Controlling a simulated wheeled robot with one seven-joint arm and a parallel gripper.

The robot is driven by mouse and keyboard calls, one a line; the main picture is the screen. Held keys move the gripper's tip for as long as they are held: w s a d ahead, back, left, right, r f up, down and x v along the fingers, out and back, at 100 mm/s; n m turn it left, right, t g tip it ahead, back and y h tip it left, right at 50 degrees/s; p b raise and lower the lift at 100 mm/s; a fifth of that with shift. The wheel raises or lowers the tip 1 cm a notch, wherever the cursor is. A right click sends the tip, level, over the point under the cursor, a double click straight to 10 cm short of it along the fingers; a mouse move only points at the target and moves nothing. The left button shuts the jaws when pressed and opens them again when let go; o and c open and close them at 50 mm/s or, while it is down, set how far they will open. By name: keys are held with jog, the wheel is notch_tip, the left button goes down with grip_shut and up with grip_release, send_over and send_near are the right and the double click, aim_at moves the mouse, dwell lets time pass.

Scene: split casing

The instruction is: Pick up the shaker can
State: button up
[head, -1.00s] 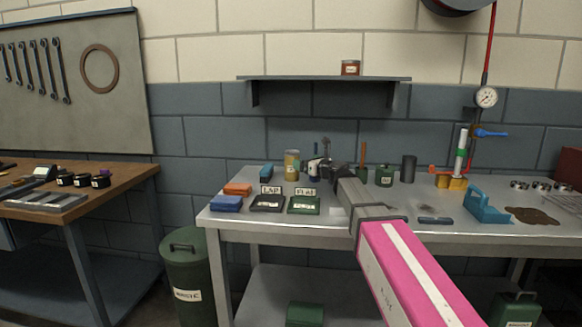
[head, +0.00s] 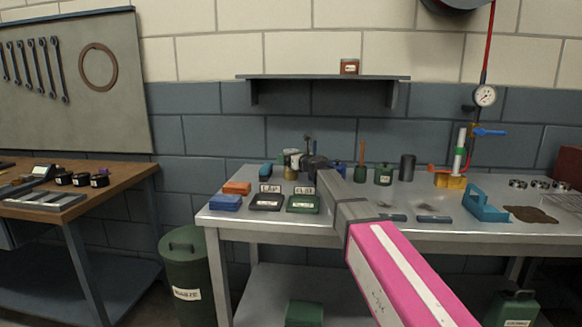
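A can with a pale label (head: 290,173) stands at the back left of the grey workbench (head: 225,218); it may be the shaker can, but I cannot read its label. My gripper (head: 303,160) is small and dark at the end of my pink and grey arm, close to the can's right side. Its fingers overlap the can and other small items in this view. I cannot tell whether they touch it or how far apart they are.
Orange (head: 237,188) and blue (head: 226,202) blocks and labelled black (head: 267,202) and green (head: 303,204) trays lie in front. A green can (head: 384,175) and a dark cylinder (head: 407,167) stand right of my arm. A shelf (head: 325,78) hangs above.

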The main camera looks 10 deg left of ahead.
aim_at(290, 151)
jog(key=shift+c, duration=0.3)
jog(key=c, duration=1.1)
jog(key=shift+c, duration=0.2)
jog(key=shift+r, duration=0.1)
jog(key=r, duration=0.4)
jog(key=shift+s+r, duration=0.2)
jog(key=s+a+r, duration=0.4)
jog(key=s+r, duration=0.2)
jog(key=s, duration=0.4)
jog(key=shift+s+r, duration=0.25)
jog(key=shift+s, duration=0.05)
jog(key=shift+a, duration=0.1)
